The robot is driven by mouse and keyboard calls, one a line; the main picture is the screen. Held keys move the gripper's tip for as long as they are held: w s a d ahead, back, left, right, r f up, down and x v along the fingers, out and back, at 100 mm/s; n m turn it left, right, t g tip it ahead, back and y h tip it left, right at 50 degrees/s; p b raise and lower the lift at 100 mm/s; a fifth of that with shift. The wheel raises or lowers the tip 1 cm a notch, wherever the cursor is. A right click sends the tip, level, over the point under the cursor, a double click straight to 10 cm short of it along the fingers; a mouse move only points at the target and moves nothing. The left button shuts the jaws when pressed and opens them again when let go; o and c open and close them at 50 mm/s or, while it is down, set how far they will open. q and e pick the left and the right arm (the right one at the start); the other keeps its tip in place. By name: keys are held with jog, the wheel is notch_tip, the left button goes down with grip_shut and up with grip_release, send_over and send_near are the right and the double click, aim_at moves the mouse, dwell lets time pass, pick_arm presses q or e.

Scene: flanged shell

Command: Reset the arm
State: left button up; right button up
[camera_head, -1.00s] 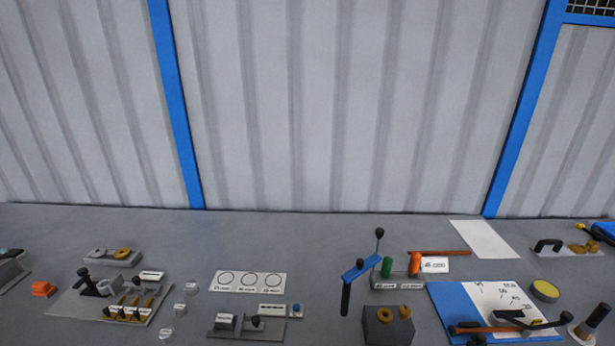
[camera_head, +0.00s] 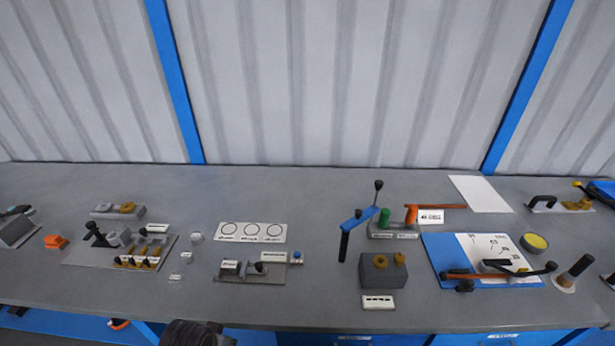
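Neither of my grippers can be made out in the head view. A dark, ribbed, rounded shape (camera_head: 195,333) pokes in at the bottom edge, left of centre. It may be part of my own arm, but too little of it shows to tell which part. No fingers and no held object are visible.
A grey workbench (camera_head: 320,312) spans the view. It bears a blue crank handle (camera_head: 358,222), a grey block with brass rings (camera_head: 383,271), a blue board (camera_head: 440,252), a three-circle card (camera_head: 251,232) and small fixtures at left. A corrugated wall stands behind; the bench's front strip is mostly clear.

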pick_arm(q)
jog(key=s+f+g, duration=0.1)
jog(key=s+f, duration=0.2)
jog(key=f, duration=1.2)
jog(key=s+f, duration=0.2)
jog(key=f, duration=1.3)
jog(key=s+a+f, duration=0.2)
jog(key=s+f, duration=0.6)
jog(key=s, duration=0.2)
jog(key=s+a+f+g, duration=0.1)
jog(key=s+a+f, duration=0.1)
jog(key=s+f, duration=0.6)
jog(key=shift+s+a+f, duration=0.15)
jog(key=shift+s+f, duration=0.25)
jog(key=shift+s, duration=1.25)
